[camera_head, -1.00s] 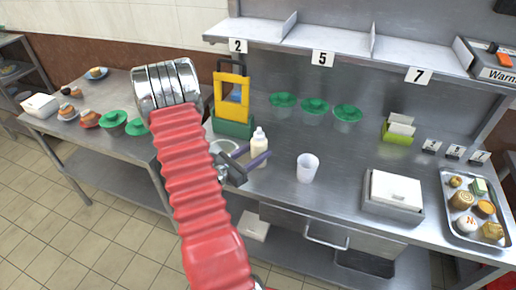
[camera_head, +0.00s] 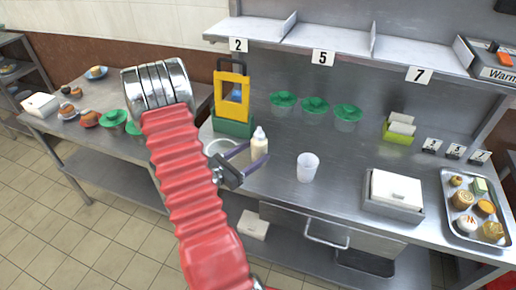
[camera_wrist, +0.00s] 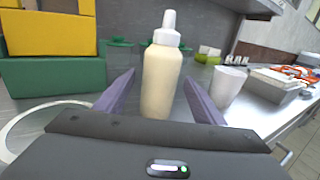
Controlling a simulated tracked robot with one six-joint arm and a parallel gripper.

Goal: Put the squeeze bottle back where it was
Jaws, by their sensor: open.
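The squeeze bottle (camera_head: 260,144), cream-coloured with a white nozzle cap, stands upright on the steel counter (camera_head: 285,190). It stands left of a white cup (camera_head: 307,167) and right of the yellow and green stand. My gripper (camera_head: 255,158) is open, with its two purple fingers pointing at the bottle. In the wrist view the bottle (camera_wrist: 161,82) appears between the open fingers, beyond the palm, and a gap shows on its right side.
The yellow and green stand (camera_head: 233,103) is close on the left, beside a round ring (camera_head: 219,148). Green-lidded cups (camera_head: 314,105) stand behind. A white-lidded box (camera_head: 395,192) and a food tray (camera_head: 474,205) are to the right. The counter between cup and box is clear.

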